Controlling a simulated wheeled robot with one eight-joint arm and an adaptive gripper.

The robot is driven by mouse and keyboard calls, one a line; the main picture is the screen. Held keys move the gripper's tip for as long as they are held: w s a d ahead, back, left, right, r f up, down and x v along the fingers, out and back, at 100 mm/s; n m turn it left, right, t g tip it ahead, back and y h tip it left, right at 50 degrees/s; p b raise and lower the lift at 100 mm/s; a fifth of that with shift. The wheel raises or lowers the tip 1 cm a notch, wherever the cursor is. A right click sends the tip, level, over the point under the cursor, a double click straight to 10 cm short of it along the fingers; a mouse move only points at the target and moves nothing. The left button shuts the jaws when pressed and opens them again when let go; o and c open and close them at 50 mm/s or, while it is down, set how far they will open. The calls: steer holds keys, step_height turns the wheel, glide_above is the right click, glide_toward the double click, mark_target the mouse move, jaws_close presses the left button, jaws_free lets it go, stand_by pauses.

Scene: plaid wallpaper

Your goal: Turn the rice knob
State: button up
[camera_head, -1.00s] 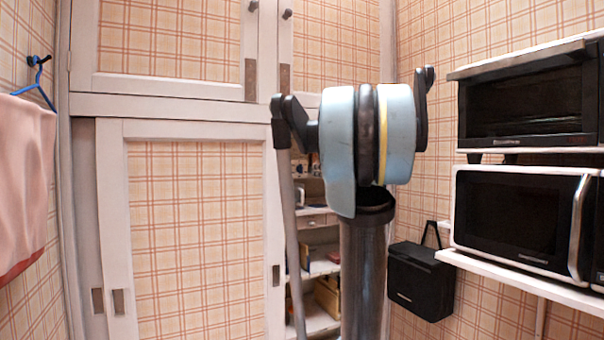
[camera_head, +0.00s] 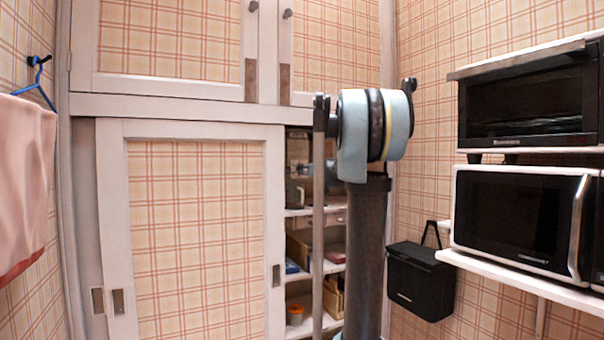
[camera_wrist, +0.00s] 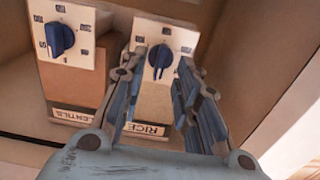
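The rice knob (camera_wrist: 160,58) is a dark blue dial on a white panel with small marked symbols, in the wrist view at top centre. Below it is a label (camera_wrist: 147,130) reading RICE, partly covered by a finger. My gripper (camera_wrist: 157,68) is open, its two blue fingers pointing at the panel with one on each side of the knob. I cannot tell whether the fingers touch it. In the head view my arm reaches into the open cupboard and hides the gripper and the knob.
A second blue knob (camera_wrist: 60,38) with a LENTILS label (camera_wrist: 73,116) stands to the left. The cupboard's sliding door (camera_head: 195,230) is partly open, leaving a narrow gap to shelves (camera_head: 300,277). A microwave (camera_head: 520,220) and a black box (camera_head: 420,280) are at the right.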

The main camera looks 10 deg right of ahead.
steer(key=shift+x, duration=1.65)
jaws_close()
